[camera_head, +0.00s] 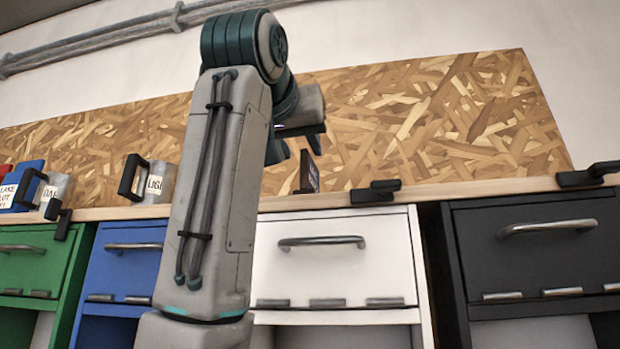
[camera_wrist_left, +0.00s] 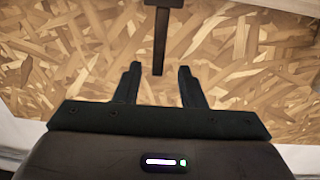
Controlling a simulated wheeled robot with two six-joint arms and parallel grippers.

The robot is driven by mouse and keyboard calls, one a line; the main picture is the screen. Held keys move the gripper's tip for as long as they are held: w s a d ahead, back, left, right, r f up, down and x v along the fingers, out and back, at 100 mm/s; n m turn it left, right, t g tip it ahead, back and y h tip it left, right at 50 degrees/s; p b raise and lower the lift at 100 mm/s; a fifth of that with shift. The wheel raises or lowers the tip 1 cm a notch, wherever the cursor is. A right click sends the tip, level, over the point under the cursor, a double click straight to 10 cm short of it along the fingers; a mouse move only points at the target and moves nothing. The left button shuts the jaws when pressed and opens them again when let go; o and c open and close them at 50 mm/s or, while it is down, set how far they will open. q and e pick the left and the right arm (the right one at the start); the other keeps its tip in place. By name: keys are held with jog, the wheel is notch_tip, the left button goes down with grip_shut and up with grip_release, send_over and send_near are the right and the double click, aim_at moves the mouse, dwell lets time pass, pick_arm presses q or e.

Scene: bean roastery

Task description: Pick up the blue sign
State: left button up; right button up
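A small dark sign-like panel (camera_head: 309,172) with a brown edge stands on the wooden ledge, seen nearly edge-on; its face colour is hard to tell. My left gripper (camera_head: 296,146) is above and beside it. In the left wrist view the left gripper (camera_wrist_left: 158,72) is open, its two black fingers apart. A dark T-shaped piece (camera_wrist_left: 161,35) reaches down toward the gap between the fingertips, not clasped; I cannot tell whether it is the same panel. A blue item (camera_head: 30,184) with a white lettered label stands at the far left. My right gripper is not in view.
The wooden ledge (camera_head: 455,190) runs above green, blue, white (camera_head: 335,260) and black (camera_head: 540,250) cabinets. Labelled metal scoops or cups (camera_head: 158,182) with black handles stand at left. Black clips (camera_head: 375,192) sit along the ledge edge. A chipboard panel (camera_head: 440,120) backs it.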

aim_at(312, 165)
pick_arm(q)
jog(key=shift+w+r, duration=0.15)
jog(key=shift+w, duration=0.6)
jog(key=shift+w+d, duration=0.1)
jog(key=shift+w, duration=0.25)
jog(key=w+p, duration=0.1)
jog(key=w+d+p, duration=0.1)
jog(key=shift+d+r+p, duration=0.25)
jog(key=shift+d+p, duration=0.05)
jog(key=shift+p, duration=0.1)
jog(key=p+x, duration=0.2)
jog(key=shift+w+a, duration=0.15)
jog(key=shift+w, duration=0.2)
jog(key=shift+w+f, duration=0.15)
jog(key=shift+w, duration=0.15)
jog(key=shift+f, duration=0.1)
jog(key=shift+c, duration=0.3)
jog(key=c, duration=0.3)
grip_shut()
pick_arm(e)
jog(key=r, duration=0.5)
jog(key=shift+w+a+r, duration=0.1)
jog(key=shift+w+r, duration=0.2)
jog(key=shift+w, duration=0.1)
